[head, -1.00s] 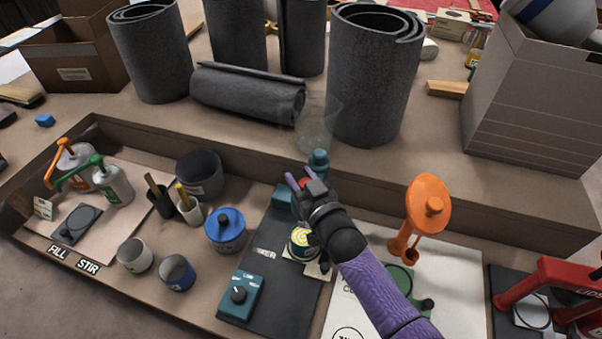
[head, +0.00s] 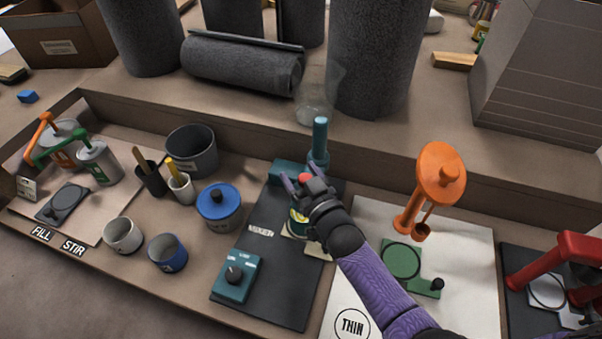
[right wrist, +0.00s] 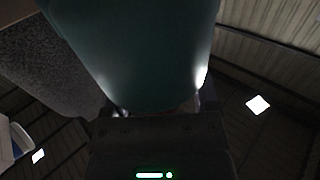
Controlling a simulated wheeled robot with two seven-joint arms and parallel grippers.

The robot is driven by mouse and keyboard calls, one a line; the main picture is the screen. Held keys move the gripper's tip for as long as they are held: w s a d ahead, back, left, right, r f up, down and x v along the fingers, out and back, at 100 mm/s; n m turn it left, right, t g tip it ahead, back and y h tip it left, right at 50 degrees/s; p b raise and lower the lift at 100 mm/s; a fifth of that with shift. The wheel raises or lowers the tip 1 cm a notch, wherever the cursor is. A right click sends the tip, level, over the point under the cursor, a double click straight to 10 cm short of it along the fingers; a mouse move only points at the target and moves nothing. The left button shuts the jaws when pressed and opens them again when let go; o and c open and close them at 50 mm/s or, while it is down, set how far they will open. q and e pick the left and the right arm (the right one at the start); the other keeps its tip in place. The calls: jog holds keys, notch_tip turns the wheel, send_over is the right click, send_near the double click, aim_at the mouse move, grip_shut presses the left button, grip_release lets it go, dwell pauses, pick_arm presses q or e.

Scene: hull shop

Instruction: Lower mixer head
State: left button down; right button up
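The teal mixer stands on a dark mat (head: 262,274) in the middle of the tray. Its upright column (head: 319,138) rises just behind my right gripper (head: 305,182). The mixer head, with a red top, is mostly hidden by that gripper; its teal body (right wrist: 140,45) fills the right wrist view between the two fingers. The fingers lie against its sides, shut on it. A yellow-labelled can (head: 298,222) stands directly below, its top now covered. The teal control box (head: 237,278) with a dark knob is in front. My left gripper is not in view.
An orange press (head: 440,175) and a green plate (head: 402,260) stand right of my arm, and a red device (head: 560,258) farther right. A blue-lidded pot (head: 219,203) and cups are left. A clear glass vessel (head: 315,95) stands behind the column.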

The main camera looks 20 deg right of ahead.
jog(key=shift+s, duration=0.1)
jog(key=s+d+p, duration=0.2)
jog(key=s+p, duration=0.1)
jog(key=s, duration=0.6)
jog(key=shift+s+p, duration=0.3)
